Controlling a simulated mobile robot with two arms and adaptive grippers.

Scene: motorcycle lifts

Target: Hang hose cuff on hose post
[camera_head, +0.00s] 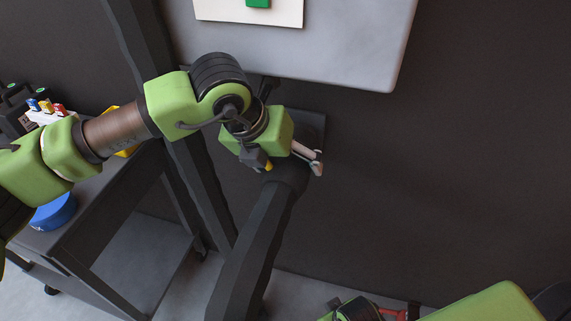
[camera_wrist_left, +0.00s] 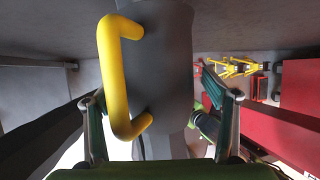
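The hose cuff is a dark grey cylinder (camera_wrist_left: 165,65) with a yellow handle (camera_wrist_left: 125,85) in the left wrist view. In the head view, the cuff (camera_head: 287,172) tops a thick dark hose (camera_head: 245,255), and only a speck of yellow shows. My left gripper (camera_head: 286,163) is open around it. In the wrist view its fingers (camera_wrist_left: 160,105) stand on both sides of cuff and handle, with gaps. A dark plate (camera_head: 315,127) on the wall behind my gripper may belong to the hose post; the rest is hidden. My right gripper (camera_head: 358,309) is partly cut off at the bottom edge.
A grey panel (camera_head: 345,45) hangs above my left wrist. A dark cart (camera_head: 105,190) with a blue round item (camera_head: 53,212) stands at the left. A dark upright (camera_head: 200,190) stands behind my left arm. The wall area to the right is clear.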

